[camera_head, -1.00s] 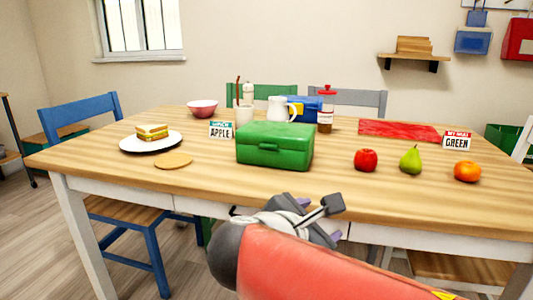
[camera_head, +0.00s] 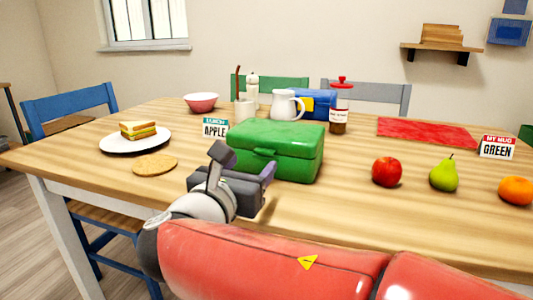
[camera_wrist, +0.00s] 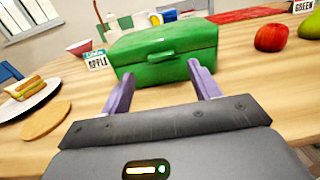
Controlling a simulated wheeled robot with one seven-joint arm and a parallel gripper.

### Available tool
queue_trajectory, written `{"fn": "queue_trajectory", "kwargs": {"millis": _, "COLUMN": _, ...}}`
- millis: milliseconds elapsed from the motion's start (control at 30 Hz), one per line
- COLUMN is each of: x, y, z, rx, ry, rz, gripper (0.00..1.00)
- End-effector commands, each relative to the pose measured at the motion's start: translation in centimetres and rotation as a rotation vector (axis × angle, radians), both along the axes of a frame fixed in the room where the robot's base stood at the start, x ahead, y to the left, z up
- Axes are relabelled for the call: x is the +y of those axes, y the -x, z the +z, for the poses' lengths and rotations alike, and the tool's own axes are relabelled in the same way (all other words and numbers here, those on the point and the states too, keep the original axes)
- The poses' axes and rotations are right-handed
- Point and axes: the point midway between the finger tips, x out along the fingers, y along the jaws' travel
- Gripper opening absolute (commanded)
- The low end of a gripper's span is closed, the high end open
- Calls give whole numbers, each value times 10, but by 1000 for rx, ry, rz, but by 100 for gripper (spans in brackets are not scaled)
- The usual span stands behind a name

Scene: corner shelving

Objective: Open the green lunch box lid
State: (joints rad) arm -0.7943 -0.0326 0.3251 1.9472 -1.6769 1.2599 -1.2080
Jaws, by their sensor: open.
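The green lunch box (camera_head: 275,150) stands on the wooden table with its lid shut. It also shows in the wrist view (camera_wrist: 165,52), straight ahead of my gripper, with its latch on the front face. My gripper (camera_head: 243,168) is open and empty at the box's front left in the head view. In the wrist view its two purple fingers (camera_wrist: 160,85) are spread apart and point at the box's front. I cannot tell whether a finger touches the box.
A red apple (camera_head: 387,171), a pear (camera_head: 444,174) and an orange (camera_head: 516,190) lie to the right. An "APPLE" card (camera_head: 215,129) stands left of the box. A white jug (camera_head: 287,105) and a blue lunch box (camera_head: 318,104) stand behind. A coaster (camera_head: 155,165) lies front left.

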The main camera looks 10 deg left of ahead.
Motion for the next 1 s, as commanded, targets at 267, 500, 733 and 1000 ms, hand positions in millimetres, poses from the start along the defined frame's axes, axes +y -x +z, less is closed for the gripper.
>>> {"fn": "queue_trajectory", "kwargs": {"millis": 267, "x": -6, "y": -43, "z": -1, "rx": 1, "ry": 0, "rz": -3, "gripper": 62}}
{"fn": "queue_trajectory", "kwargs": {"millis": 500, "x": -8, "y": -56, "z": 0, "rx": 1, "ry": -1, "rz": -2, "gripper": 62}}
{"fn": "queue_trajectory", "kwargs": {"millis": 733, "x": -8, "y": -55, "z": 0, "rx": 1, "ry": -1, "rz": -1, "gripper": 57}}
{"fn": "queue_trajectory", "kwargs": {"millis": 1000, "x": -8, "y": -55, "z": 0, "rx": 1, "ry": -1, "rz": -1, "gripper": 21}}
